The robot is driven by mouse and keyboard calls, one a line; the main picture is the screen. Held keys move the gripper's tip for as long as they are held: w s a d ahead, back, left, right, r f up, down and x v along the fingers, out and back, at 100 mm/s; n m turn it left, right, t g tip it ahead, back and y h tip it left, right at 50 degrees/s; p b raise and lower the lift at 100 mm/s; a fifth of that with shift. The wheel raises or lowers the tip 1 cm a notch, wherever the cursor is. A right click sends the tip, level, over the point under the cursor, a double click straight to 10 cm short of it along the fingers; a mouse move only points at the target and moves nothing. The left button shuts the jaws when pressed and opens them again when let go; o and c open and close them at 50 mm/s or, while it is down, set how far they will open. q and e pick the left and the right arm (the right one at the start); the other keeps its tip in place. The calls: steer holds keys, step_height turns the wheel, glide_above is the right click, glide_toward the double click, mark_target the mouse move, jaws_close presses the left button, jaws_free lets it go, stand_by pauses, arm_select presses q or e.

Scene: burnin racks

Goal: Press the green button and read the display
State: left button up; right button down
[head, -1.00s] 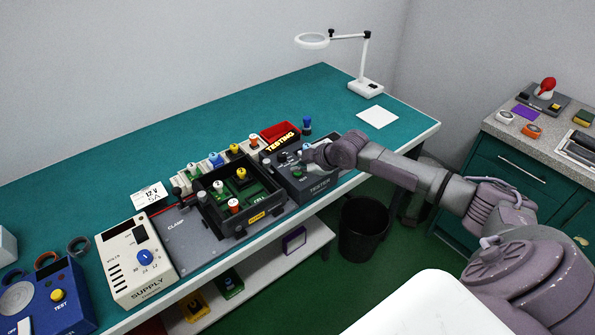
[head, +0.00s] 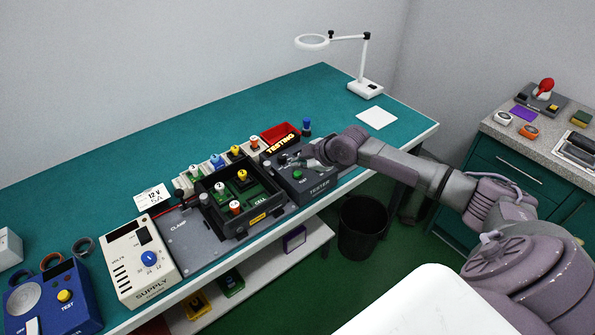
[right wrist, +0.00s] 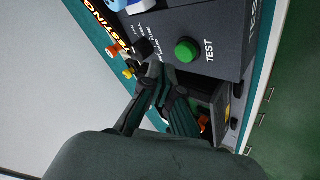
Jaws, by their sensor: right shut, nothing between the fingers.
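The dark grey tester (head: 318,187) stands near the right end of the teal bench. Its green button (head: 297,174), labelled TEST, is on the top face; the button also shows clear in the right wrist view (right wrist: 188,51). A black display at its back reads TESTING in yellow letters (head: 283,145); part of this lettering is at the upper left in the right wrist view (right wrist: 104,20). My right gripper (head: 290,160) is shut and empty, over the tester, behind the button in the head view. In the right wrist view its fingertips (right wrist: 165,75) appear apart from the button. My left gripper is out of view.
Left of the tester, a black tray (head: 232,226) holds a green cell board and several coloured plugs. The cream supply (head: 146,282) and a blue unit (head: 38,300) with a yellow button stand further left. A red bin (head: 275,130) and a blue-topped plug (head: 306,127) stand behind the tester.

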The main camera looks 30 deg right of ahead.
mark_target(299, 174)
step_height(299, 174, up, 4)
steer(key=p, duration=0.3)
steer(key=shift+r, duration=0.2)
steer(key=shift+f, duration=0.1)
stand_by(0.4)
